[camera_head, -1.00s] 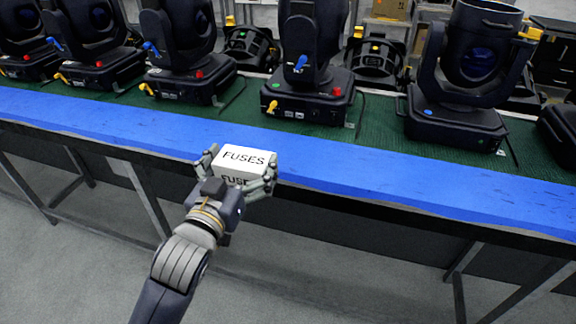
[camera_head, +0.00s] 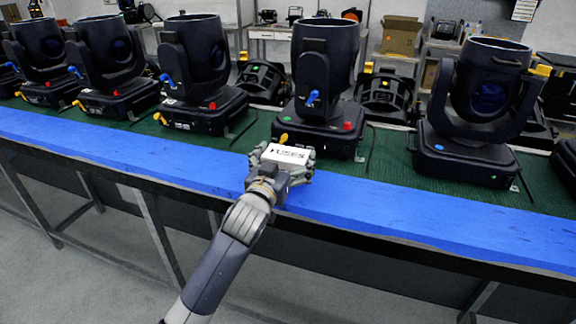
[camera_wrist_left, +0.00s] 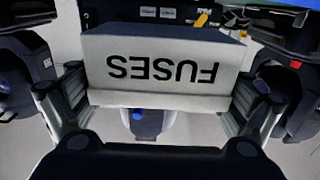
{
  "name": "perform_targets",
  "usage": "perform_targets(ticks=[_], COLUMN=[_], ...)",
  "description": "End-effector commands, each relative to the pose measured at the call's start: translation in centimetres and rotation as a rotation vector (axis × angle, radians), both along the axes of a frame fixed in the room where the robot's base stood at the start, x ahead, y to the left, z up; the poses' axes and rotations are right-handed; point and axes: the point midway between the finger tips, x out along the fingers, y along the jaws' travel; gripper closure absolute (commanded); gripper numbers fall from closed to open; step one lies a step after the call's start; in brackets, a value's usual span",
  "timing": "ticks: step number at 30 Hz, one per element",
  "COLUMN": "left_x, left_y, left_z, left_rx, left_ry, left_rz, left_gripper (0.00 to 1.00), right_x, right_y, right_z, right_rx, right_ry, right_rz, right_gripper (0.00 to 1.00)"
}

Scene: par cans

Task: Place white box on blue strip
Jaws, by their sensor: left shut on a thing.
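The white box (camera_head: 287,154), marked FUSES, is held between the fingers of my left gripper (camera_head: 282,162). In the left wrist view the box (camera_wrist_left: 160,70) fills the space between the two fingers, with its lettering upside down. The left gripper is shut on it. The blue strip (camera_head: 400,213) runs along the front of the table. In the head view the gripper and box overlap the strip's back part, near the green surface. I cannot tell whether the box touches the strip. My right gripper is not in view.
Several black stage lights stand on the green surface (camera_head: 385,158) behind the strip; one light (camera_head: 322,85) is just behind the box. The strip is clear to the left and right. The table's front edge drops to a grey floor (camera_head: 90,270).

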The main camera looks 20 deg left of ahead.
Motion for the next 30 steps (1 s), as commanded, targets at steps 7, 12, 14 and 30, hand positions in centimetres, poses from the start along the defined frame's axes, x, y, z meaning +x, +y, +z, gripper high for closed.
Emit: perform_targets(ticks=[7,12,14,30], left_x=[0.6,0.6,0.6,0.6], left_y=[-0.1,-0.2,-0.2,-0.1], left_z=[-1.8,-3.4,-3.5,-3.9], left_rx=[-0.001,-0.002,-0.002,-0.001], left_ry=[0.004,0.0,-0.002,0.001], left_rz=[0.0,-0.001,-0.002,-0.001], left_gripper=[0.34,0.34,0.34,0.0], right_x=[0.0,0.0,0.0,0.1], right_y=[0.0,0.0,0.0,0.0], right_z=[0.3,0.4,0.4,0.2], right_rx=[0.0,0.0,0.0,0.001], right_ry=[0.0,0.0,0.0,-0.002], right_rz=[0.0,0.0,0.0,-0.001], right_gripper=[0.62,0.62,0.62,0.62])
